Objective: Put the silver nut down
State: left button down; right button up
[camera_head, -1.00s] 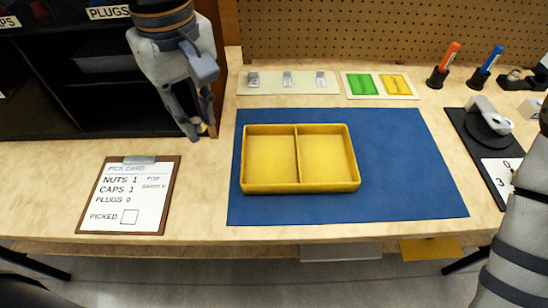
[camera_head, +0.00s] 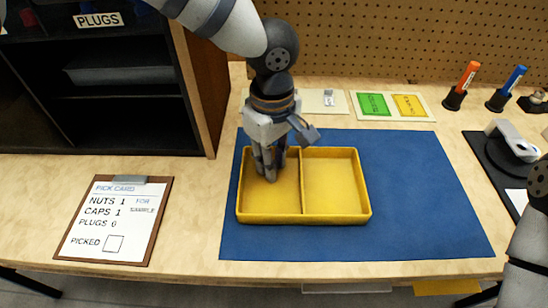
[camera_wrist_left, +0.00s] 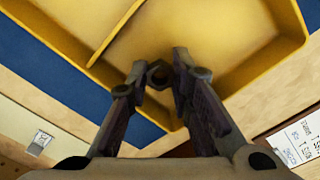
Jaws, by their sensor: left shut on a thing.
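My left gripper (camera_head: 269,172) points down into the left compartment of the yellow two-part tray (camera_head: 336,219). In the left wrist view its fingertips (camera_wrist_left: 160,76) are shut on the silver nut (camera_wrist_left: 158,74), which looks dark grey and six-sided. The tray's yellow floor and walls (camera_wrist_left: 98,48) lie behind the nut there. I cannot tell whether the nut touches the tray floor. In the head view the nut is hidden by the fingers. The right compartment is empty. My right gripper is out of view; only part of that arm shows at the right edge.
The tray stands on a blue mat (camera_head: 420,200). A pick card clipboard (camera_head: 115,220) lies at left, below a black shelf (camera_head: 125,115). Green and yellow cards (camera_head: 392,105), marker pens (camera_head: 460,86) and a black-based device (camera_head: 505,150) are at the back and right.

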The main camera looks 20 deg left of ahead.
pick_arm(q)
jog(key=shift+f, duration=0.15)
jog(key=c, duration=1.4)
grip_release()
jog(key=shift+c, duration=0.2)
notch_tip(320, 180, up, 12)
jog(key=p, duration=0.1)
jog(key=shift+r, duration=0.25)
jog(key=shift+s, duration=0.1)
